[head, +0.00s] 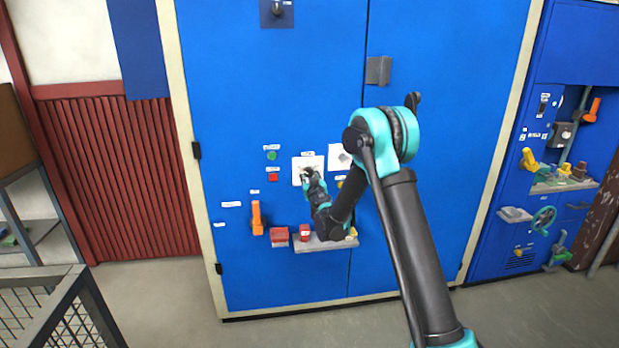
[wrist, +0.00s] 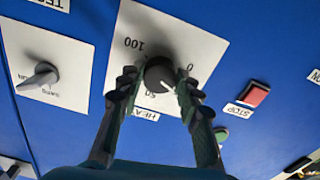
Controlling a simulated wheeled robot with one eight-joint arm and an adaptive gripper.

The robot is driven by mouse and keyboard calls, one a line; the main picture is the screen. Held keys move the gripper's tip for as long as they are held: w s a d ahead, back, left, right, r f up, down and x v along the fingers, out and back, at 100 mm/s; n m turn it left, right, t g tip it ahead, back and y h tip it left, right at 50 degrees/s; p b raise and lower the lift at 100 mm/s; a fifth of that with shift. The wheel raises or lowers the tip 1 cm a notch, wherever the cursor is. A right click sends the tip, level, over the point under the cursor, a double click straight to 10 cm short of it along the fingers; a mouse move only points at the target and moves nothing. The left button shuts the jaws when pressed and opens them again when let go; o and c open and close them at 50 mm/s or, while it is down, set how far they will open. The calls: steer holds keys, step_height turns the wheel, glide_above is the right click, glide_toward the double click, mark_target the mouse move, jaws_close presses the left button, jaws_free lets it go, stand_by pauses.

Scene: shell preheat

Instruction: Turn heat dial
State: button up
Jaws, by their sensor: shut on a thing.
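The heat dial (wrist: 159,74) is a round black knob on a white plate (wrist: 200,42) marked 0, 50 and 100. A label reading HEAT (wrist: 146,114) is beside the plate. My gripper (wrist: 157,84) has one finger on each side of the dial and is shut on it. A small pale mark shows on the dial towards the 0 and 50 side, but its exact setting is too small to read. In the head view my gripper (head: 308,175) is against the white dial plate (head: 314,161) on the blue cabinet, and hides most of the dial.
In the wrist view, a second knob (wrist: 39,77) is on a white plate to the left. A red STOP button (wrist: 254,93) and a green button (wrist: 220,135) are to the right. In the head view, an orange lever (head: 257,217) and a shelf (head: 322,243) are below.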

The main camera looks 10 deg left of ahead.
steer(key=n, duration=1)
steer(key=shift+n, duration=0.3)
stand_by(0.4)
steer(key=o, duration=1.2)
steer(key=shift+c, duration=0.2)
steer(key=shift+s+d, duration=0.1)
steer(key=v, duration=1.1)
steer(key=shift+s, duration=0.4)
steer(key=shift+d, duration=0.15)
